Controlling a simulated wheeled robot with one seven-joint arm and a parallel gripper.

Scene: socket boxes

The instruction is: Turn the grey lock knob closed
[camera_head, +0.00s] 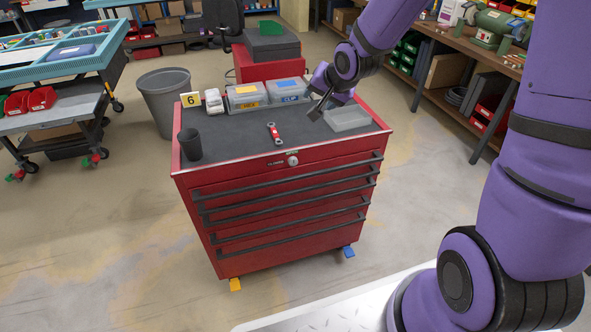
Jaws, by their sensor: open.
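The grey lock knob (293,161) sits on the upper front edge of the red tool cabinet (225,187), right of the middle. It is small in view, and I cannot tell which way it is turned. My gripper (318,113) is open above the cabinet's dark top, behind and to the right of the knob and apart from it. It is near the clear open box and the lidded boxes. Its fingers point down and to the left, and nothing shows between them.
A grey bin (165,97) stands behind left. The floor before the cabinet is clear.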

